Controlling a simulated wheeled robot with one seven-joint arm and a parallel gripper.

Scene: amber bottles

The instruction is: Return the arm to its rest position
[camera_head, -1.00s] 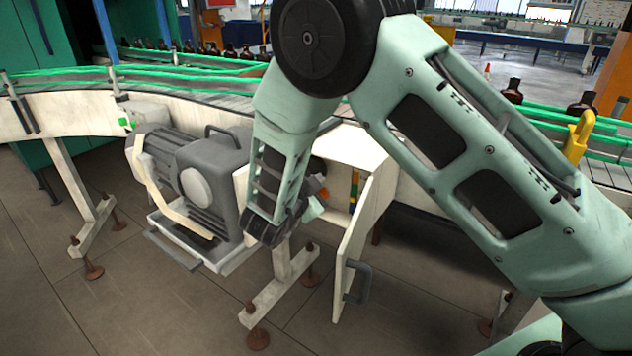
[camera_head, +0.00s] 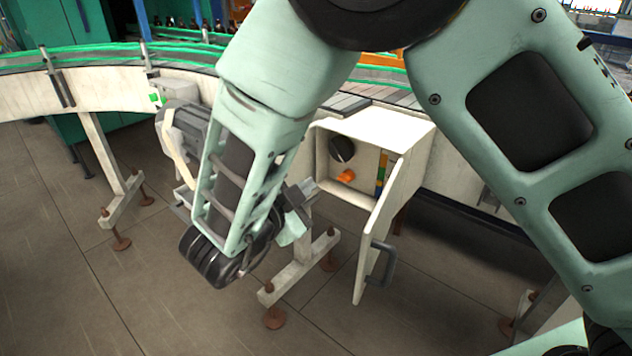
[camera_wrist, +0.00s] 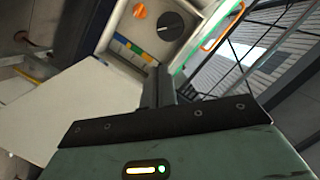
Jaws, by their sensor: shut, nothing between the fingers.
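My arm fills the upper middle and right of the head view, bent at the elbow, with the forearm hanging down. My gripper (camera_head: 308,190) is at the left side of the open white control box (camera_head: 408,128), clear of its inside. In the wrist view my gripper (camera_wrist: 158,85) is shut and empty, its fingers pointing toward the box. Inside the box are a black knob (camera_head: 342,149), an orange knob (camera_head: 346,176) and a coloured strip (camera_head: 382,173). The box door (camera_head: 370,250) hangs open toward the camera.
A conveyor (camera_head: 100,90) with green rails runs behind the box on white legs. A grey motor (camera_head: 180,135) stands left of the box, partly hidden by my forearm. The floor (camera_head: 120,300) at the front left is clear.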

